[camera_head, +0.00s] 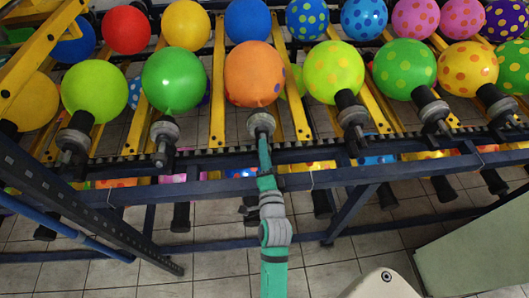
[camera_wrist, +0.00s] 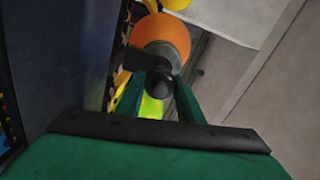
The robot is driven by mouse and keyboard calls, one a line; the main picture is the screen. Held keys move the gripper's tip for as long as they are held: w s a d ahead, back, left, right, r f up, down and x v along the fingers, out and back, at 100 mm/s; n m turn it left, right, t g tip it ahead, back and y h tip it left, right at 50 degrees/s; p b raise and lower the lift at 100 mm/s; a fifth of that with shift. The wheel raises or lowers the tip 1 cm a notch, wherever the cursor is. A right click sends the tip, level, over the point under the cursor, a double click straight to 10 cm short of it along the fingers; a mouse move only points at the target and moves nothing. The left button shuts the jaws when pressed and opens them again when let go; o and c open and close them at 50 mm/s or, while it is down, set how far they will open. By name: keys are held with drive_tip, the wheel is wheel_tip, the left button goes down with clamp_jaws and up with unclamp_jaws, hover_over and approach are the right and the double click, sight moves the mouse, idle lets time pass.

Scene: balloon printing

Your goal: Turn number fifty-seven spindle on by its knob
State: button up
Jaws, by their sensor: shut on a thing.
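A row of spindles holds balloons along the rack in the head view. The spindle in front of my arm has a grey collar (camera_head: 261,123) and carries an orange balloon (camera_head: 254,74). No number is readable, so I cannot confirm that it is spindle fifty-seven. My green gripper (camera_head: 263,143) reaches this spindle's near end and hides its knob there. In the wrist view, the dark round knob (camera_wrist: 160,88) sits between the two green fingers of my gripper (camera_wrist: 158,95), which is shut on it. The orange balloon (camera_wrist: 163,36) shows beyond it.
A dark blue rail (camera_head: 400,172) runs across the rack below the spindles. Neighbouring spindles stand on both sides, with a green balloon (camera_head: 173,80) left and a yellow-green dotted balloon (camera_head: 333,72) right. A pale green box (camera_head: 475,250) stands lower right. Tiled floor lies below.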

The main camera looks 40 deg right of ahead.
idle(0.3)
drive_tip(key=o, duration=1.1)
drive_tip(key=v, duration=1.1)
drive_tip(key=shift+d, duration=0.1)
drive_tip(key=shift+w, duration=0.1)
